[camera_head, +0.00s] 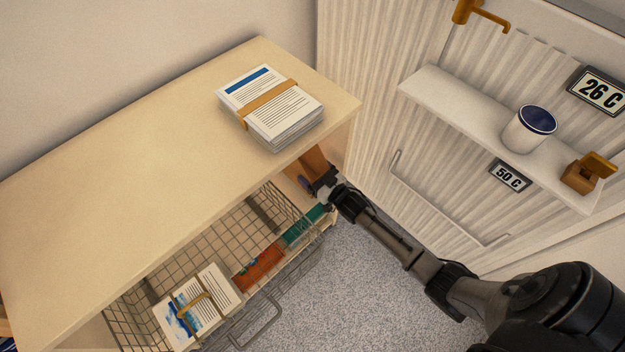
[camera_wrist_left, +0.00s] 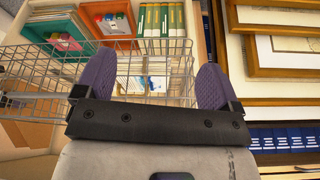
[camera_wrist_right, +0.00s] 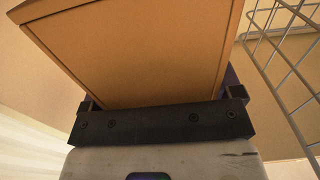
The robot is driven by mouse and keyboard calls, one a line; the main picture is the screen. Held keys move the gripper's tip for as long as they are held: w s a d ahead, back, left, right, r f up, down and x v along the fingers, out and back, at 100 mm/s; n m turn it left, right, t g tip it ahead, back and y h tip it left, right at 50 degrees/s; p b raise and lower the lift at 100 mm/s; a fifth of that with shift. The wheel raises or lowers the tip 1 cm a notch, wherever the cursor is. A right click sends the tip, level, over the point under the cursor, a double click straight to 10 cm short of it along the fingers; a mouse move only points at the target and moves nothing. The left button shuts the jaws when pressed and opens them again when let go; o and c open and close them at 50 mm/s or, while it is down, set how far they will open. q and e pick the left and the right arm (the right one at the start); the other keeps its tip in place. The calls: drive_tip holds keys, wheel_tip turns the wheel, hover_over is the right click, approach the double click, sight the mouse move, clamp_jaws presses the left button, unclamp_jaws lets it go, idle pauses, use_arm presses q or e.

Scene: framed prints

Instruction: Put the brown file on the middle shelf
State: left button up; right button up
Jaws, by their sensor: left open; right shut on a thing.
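The brown file (camera_wrist_right: 140,50) fills the upper part of the right wrist view, and a small part of it (camera_head: 313,163) shows in the head view under the table top. My right gripper (camera_head: 322,186) is shut on the brown file, beside the right end of the wire basket. The file's far end is hidden under the table top. My left gripper (camera_wrist_left: 154,85) shows only in the left wrist view. It is open, with its purple fingers wide apart in front of a wire basket (camera_wrist_left: 130,48). The middle shelf cannot be clearly told apart in these views.
A banded paper stack (camera_head: 270,105) lies on the table top (camera_head: 130,170). The pulled-out wire basket (camera_head: 215,235) holds another banded bundle (camera_head: 198,303). A wall ledge (camera_head: 450,105) carries a mug (camera_head: 529,130). Framed prints (camera_wrist_left: 275,55) stand right in the left wrist view.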

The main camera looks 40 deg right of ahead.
drive_tip(key=shift+w, duration=0.3)
wheel_tip(320, 180, down, 4)
drive_tip(key=b, duration=0.3)
drive_tip(key=shift+r, duration=0.3)
drive_tip(key=o, duration=0.8)
drive_tip(key=shift+f, duration=0.2)
drive_tip(key=shift+o, duration=0.2)
